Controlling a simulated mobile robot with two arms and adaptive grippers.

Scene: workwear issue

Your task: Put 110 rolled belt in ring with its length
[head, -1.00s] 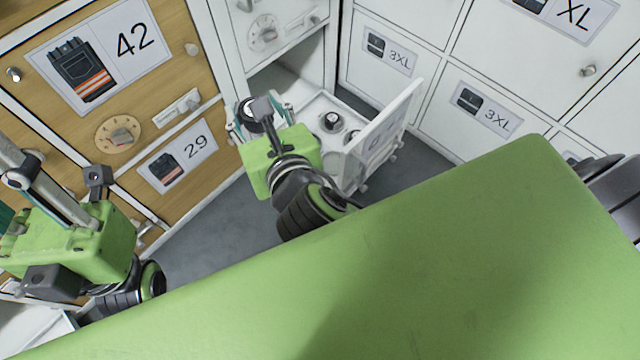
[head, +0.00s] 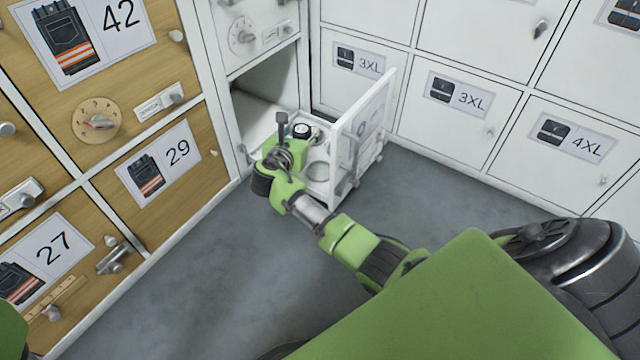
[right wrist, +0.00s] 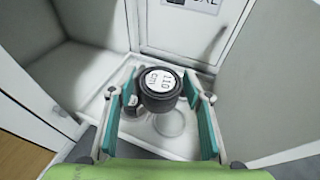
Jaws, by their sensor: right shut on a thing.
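The 110 rolled belt (right wrist: 160,90) is a black roll with a white "110 cm" label on top. In the right wrist view it sits between the teal fingers of my right gripper (right wrist: 160,98), which is shut on it. Below it, a white tray shows round ring outlines (right wrist: 172,123), and a smaller dark roll (right wrist: 131,108) is partly hidden by the left finger. In the head view my right gripper (head: 292,140) is over the pulled-out white drawer (head: 318,190), with a black roll (head: 302,130) by it. My left gripper is out of view.
The drawer's upright front panel (head: 362,125) stands right of my gripper. White lockers marked 3XL (head: 440,120) and 4XL (head: 570,150) line the right. Wooden lockers (head: 90,130) marked 42, 29 and 27 stand left. The grey floor (head: 230,270) between is clear.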

